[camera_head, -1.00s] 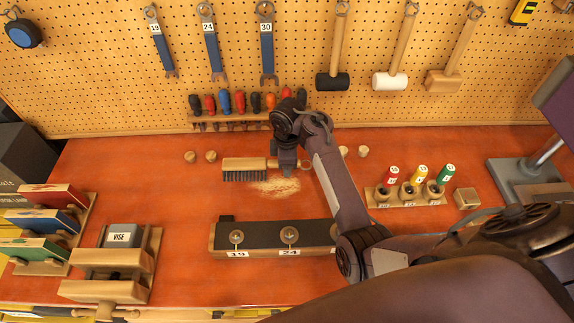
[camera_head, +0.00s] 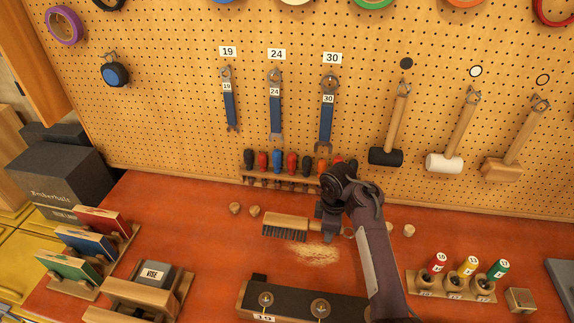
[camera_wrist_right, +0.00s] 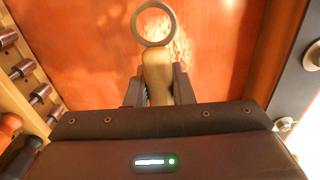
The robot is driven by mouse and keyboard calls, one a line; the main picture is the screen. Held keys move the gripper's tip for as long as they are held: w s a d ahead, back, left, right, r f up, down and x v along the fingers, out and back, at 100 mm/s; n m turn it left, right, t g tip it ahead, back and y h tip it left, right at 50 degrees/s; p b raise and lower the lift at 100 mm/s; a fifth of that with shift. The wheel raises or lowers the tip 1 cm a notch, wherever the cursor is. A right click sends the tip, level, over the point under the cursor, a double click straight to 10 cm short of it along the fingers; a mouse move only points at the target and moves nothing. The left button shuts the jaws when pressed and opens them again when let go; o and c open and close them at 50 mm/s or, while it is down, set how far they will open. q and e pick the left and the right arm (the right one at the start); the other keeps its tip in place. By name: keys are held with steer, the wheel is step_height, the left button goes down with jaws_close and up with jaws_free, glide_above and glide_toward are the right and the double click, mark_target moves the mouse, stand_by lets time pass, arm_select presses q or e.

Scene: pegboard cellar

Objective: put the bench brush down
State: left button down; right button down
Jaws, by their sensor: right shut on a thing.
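The bench brush (camera_head: 287,222) has a wooden block and handle with dark bristles facing down. It is level at the back of the red bench, beside a pile of pale sawdust (camera_head: 318,253). My right gripper (camera_head: 330,228) is shut on its handle. In the right wrist view the handle (camera_wrist_right: 157,78) lies between the fingers of my right gripper (camera_wrist_right: 158,88), with a ring at its end. I cannot tell whether the bristles touch the bench. My left gripper is not in view.
A screwdriver rack (camera_head: 290,182) stands close behind the brush. Small wooden pegs (camera_head: 235,208) are to its left. A dark-topped wooden fixture (camera_head: 290,300) lies in front. A bit holder (camera_head: 450,284) stands right. Bare bench lies left of the sawdust.

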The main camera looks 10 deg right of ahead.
mark_target(326, 251)
step_height(326, 251, down, 8)
steer(key=shift+f, duration=0.1)
stand_by(0.5)
step_height(326, 251, up, 9)
steer(key=shift+r, duration=0.1)
step_height(326, 251, down, 9)
steer(key=shift+d+f, duration=0.1)
steer(key=shift+d, duration=0.05)
steer(key=s+d, duration=0.2)
steer(key=d, duration=0.2)
steer(key=s+d, duration=0.2)
steer(key=d, duration=0.3)
steer(key=s+d, duration=0.2)
steer(key=d, duration=0.3)
